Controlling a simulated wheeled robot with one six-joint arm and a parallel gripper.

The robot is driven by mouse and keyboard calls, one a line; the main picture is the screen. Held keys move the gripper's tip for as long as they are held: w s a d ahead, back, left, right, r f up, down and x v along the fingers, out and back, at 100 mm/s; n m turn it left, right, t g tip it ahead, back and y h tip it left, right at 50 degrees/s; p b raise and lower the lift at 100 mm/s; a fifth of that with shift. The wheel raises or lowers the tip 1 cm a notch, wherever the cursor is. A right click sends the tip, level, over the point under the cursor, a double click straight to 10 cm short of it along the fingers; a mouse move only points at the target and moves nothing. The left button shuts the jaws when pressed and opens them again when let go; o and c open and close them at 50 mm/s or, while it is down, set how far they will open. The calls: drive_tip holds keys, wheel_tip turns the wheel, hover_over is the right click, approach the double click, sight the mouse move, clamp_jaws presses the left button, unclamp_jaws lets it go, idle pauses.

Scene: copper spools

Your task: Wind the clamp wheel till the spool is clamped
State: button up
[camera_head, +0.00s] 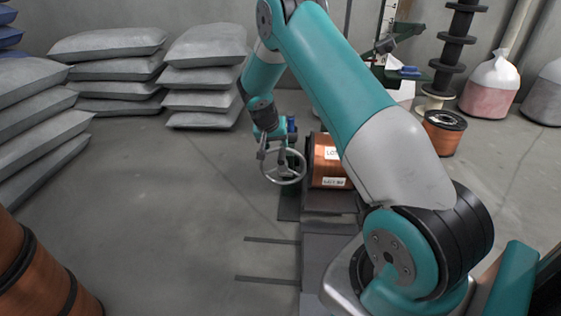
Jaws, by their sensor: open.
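The clamp wheel (298,179) is a pale grey ring with spokes, seen at a slant on the left side of the clamp stand. The copper spool (317,165) lies on its side just right of the wheel, with white labels on it. My teal arm hides the spool's right end. My gripper (268,154) points down at the upper left of the wheel and is open. Its fingers are small here, and I cannot tell whether they straddle the rim or touch it. Whether the clamp presses on the spool cannot be seen.
Dark bars (265,279) stick out leftward low at the stand's foot. Grey sacks (205,80) are piled at the back left. Large copper spools (45,275) stand at the front left, and another spool (443,139) stands at the back right. The floor left of the wheel is clear.

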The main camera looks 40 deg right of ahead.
sight(281, 155)
drive_tip(key=b+x, duration=0.2)
drive_tip(key=x, duration=0.6)
drive_tip(key=shift+b, duration=0.35)
